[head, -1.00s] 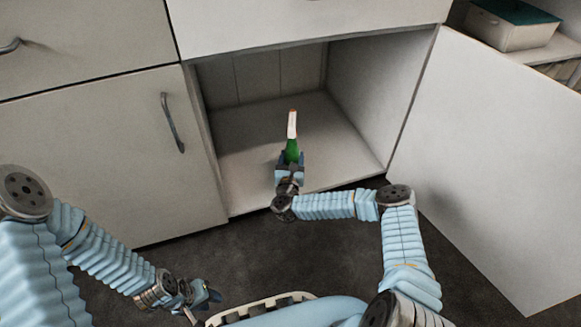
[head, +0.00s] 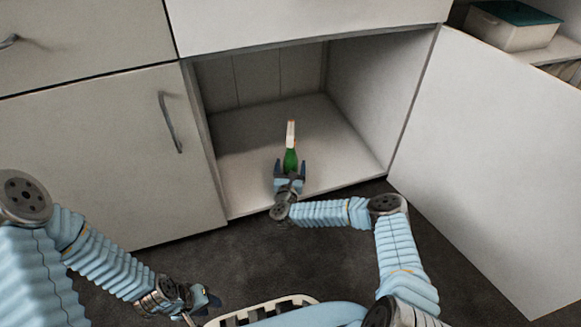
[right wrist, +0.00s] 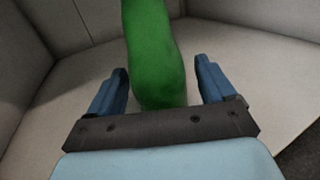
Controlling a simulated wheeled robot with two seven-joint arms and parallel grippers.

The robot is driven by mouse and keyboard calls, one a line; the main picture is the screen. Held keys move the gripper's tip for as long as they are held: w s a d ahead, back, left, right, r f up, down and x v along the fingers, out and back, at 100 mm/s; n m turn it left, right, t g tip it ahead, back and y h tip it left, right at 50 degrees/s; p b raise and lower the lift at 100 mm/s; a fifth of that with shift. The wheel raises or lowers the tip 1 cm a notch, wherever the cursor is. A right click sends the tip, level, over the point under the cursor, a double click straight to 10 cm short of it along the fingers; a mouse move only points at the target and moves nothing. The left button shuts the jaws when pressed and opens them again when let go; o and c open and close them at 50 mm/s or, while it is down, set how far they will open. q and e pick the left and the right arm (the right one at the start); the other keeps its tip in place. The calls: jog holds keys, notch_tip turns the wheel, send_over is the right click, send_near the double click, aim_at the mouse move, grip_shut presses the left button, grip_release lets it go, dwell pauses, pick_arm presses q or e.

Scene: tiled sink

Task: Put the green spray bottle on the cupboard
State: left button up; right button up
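The green spray bottle (head: 290,160) has a white spray head and stands upright on the floor of the open cupboard (head: 240,185), near its front. My right gripper (head: 290,170) is just in front of the bottle. In the right wrist view the green bottle (right wrist: 155,55) rises between and beyond the two spread blue fingers of my right gripper (right wrist: 162,85), with gaps on both sides. Its top is cut off there. My left gripper (head: 205,300) is low at the left, away from the cupboard; its finger opening is unclear.
The cupboard door (head: 490,170) stands wide open at the right. A closed door with a handle (head: 171,122) is at the left. A box with a teal lid (head: 510,22) sits on a shelf at the upper right. The cupboard interior is otherwise empty.

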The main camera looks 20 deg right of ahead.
jog(key=shift+r+p, duration=0.25)
jog(key=shift+p, duration=0.1)
jog(key=s+a+f+n+g+y+p, duration=0.25)
jog(key=s+a+n+g+y, duration=0.35)
jog(key=s+a+n+y, duration=1.15)
jog(key=s+d+n+g+h, duration=0.3)
jog(key=s+n+g, duration=0.2)
jog(key=s+n, duration=0.5)
jog(key=s+d+n+g+h, duration=0.3)
jog(key=s+d+n+g, duration=0.1)
jog(key=s+n, duration=0.6)
jog(key=shift+s+d+r+n+g+b, duration=0.2)
jog(key=shift+n+g+b, duration=0.2)
jog(key=shift+n, duration=0.15)
